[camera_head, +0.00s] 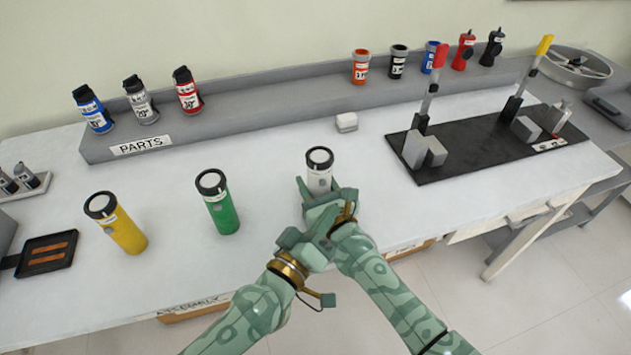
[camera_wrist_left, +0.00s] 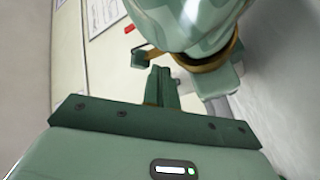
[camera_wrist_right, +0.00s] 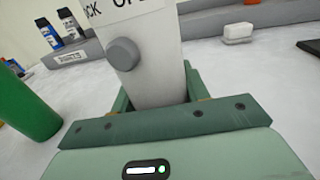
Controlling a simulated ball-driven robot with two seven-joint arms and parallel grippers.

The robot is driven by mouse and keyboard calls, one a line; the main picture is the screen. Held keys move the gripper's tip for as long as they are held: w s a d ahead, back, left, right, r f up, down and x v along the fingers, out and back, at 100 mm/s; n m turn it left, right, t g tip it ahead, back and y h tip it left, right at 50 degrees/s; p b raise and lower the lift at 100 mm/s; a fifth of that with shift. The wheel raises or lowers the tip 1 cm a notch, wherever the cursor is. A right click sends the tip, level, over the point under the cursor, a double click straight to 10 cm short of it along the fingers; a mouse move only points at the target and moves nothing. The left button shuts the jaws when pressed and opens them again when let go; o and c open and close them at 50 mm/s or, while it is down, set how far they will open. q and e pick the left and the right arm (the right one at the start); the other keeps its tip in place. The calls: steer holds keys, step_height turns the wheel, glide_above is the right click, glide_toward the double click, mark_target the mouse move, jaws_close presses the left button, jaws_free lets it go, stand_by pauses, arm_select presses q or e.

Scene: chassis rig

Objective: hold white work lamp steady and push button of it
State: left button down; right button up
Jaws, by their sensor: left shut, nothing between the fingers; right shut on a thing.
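The white work lamp (camera_head: 319,171) stands upright on the bench, with a black-rimmed round top. My right gripper (camera_head: 319,188) is shut around its body, a finger on each side. In the right wrist view the lamp (camera_wrist_right: 152,80) rises between the fingers, with a round grey button (camera_wrist_right: 122,54) on the side facing the camera. My left gripper (camera_head: 325,222) is shut and empty, close beside my right gripper and wrist on the near side of the lamp. Its closed fingers show in the left wrist view (camera_wrist_left: 160,78). The lamp's lower part is hidden by my grippers.
A green lamp (camera_head: 219,203) and a yellow lamp (camera_head: 118,224) stand to the left. A small white block (camera_head: 346,122) lies behind. A black board (camera_head: 480,150) with upright levers is at the right. A grey parts shelf (camera_head: 285,112) holds several canisters.

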arm_select(q)
steer(key=shift+w+a, duration=0.25)
steer(key=shift+w, duration=0.75)
steer(key=shift+w+a, duration=0.2)
steer(key=shift+w, duration=0.75)
stand_by(0.5)
steer(key=shift+w+a, duration=0.1)
steer(key=shift+w, duration=0.3)
steer(key=shift+w, duration=0.2)
stand_by(0.4)
steer(key=shift+s, duration=0.65)
steer(key=shift+s, duration=0.1)
steer(key=s, duration=0.2)
steer(key=s+d, duration=0.1)
steer(key=s, duration=0.2)
steer(key=shift+s+d, duration=0.3)
steer(key=shift+s, duration=0.05)
